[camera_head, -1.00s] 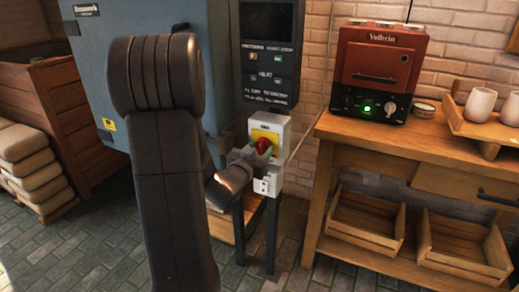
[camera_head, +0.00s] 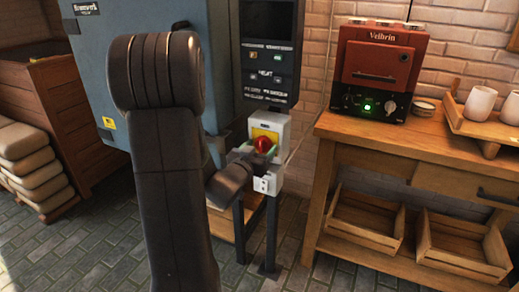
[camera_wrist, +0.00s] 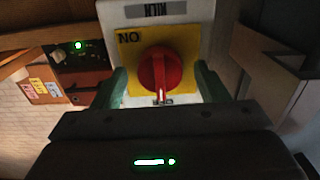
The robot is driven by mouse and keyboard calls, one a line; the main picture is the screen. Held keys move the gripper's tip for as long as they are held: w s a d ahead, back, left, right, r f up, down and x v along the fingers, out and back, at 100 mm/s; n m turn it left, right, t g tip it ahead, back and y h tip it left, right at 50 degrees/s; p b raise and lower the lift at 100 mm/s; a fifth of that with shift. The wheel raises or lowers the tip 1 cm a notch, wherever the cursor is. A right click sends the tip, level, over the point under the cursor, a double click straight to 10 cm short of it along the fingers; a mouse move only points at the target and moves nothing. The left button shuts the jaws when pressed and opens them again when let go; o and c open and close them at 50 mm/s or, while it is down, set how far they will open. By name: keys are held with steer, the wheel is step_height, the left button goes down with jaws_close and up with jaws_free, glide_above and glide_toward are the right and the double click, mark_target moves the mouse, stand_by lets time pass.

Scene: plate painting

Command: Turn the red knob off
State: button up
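The red knob (camera_head: 263,144) is on a yellow plate (camera_head: 264,133) on a white switch box (camera_head: 282,125), below the dark control panel. In the wrist view the round red knob (camera_wrist: 159,70) has a white mark pointing down the picture, and letters reading "NO" show at the plate's upper left. A small label below the knob is too small to read. My gripper (camera_head: 261,153) is at the front of the box. In the wrist view its green fingers (camera_wrist: 162,86) are apart, one on each side of the knob, with gaps between them and the knob.
A large blue-grey cabinet (camera_head: 95,60) stands left of the box. On the right, a wooden bench (camera_head: 350,130) carries a red oven (camera_head: 372,75) with a green light, and a wooden stand with two cups (camera_head: 480,101). Stacked sacks (camera_head: 30,165) lie at the left.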

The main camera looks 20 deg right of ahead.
steer(key=shift+s, duration=0.1)
steer(key=v, duration=1.3)
steer(key=shift+s+a, duration=0.25)
steer(key=x, duration=1.4)
steer(key=shift+a, duration=0.15)
